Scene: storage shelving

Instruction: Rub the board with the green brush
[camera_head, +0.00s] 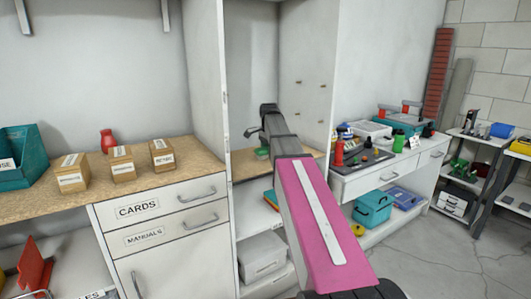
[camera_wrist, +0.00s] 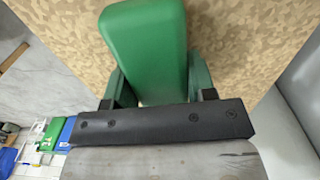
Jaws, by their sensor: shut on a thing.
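The green brush (camera_wrist: 146,42) fills the upper middle of the wrist view, with a smooth rounded green top. My gripper (camera_wrist: 158,88) is shut on it, one finger at each side. Behind the brush is a tan, speckled surface (camera_wrist: 245,40); whether the brush touches it cannot be told. In the head view a small green patch, likely the brush (camera_head: 262,152), shows just above the tan surface (camera_head: 243,167) in the open bay, beyond my arm. My arm hides part of that bay. No separate board can be told apart from this surface.
Tall white panels (camera_head: 203,75) flank the bay on both sides. A counter with small boxes (camera_head: 122,164) and a red bottle (camera_head: 108,141) is at left. A cluttered white bench (camera_head: 375,180) is at right, with grey floor in front.

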